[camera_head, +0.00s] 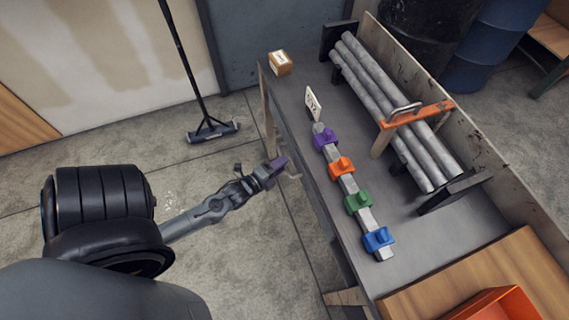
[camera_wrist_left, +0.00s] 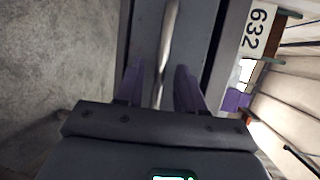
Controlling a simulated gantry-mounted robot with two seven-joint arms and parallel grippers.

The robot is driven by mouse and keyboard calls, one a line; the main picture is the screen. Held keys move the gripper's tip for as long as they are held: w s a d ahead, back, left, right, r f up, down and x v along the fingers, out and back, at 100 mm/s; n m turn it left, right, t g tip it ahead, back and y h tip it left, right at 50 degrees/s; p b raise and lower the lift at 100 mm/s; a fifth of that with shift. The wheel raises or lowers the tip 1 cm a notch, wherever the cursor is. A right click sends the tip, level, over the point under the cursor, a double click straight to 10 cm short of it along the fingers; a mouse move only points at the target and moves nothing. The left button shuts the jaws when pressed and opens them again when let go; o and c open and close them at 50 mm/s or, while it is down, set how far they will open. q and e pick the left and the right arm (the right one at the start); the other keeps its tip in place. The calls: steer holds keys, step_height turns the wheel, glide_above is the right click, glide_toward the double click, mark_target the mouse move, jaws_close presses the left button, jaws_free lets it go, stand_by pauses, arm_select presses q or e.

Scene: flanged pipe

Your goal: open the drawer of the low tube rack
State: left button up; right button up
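The tube rack (camera_head: 385,110) holds several grey tubes on a dark bench (camera_head: 400,262). In the left wrist view, a dark drawer-like front panel (camera_wrist_left: 198,40) carries a long metal bar handle (camera_wrist_left: 169,40). My left gripper (camera_head: 280,164) is at the bench's left side, below the top's edge. Its purple fingers (camera_wrist_left: 160,88) are apart, one on each side of the bar. I cannot tell whether they touch it. The panel is mostly hidden in the head view, and no open gap shows. My right gripper is not in view.
A number plate (camera_head: 312,103), a small box (camera_head: 280,63) and a rail with coloured clamps (camera_head: 341,167) are on the bench. An orange clamp bar (camera_head: 430,112) crosses the tubes. A broom (camera_head: 212,131) stands behind.

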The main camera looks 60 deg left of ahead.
arm_select(q)
steer(key=shift+x, duration=1.05)
steer(key=shift+c, duration=0.3)
jaws_close()
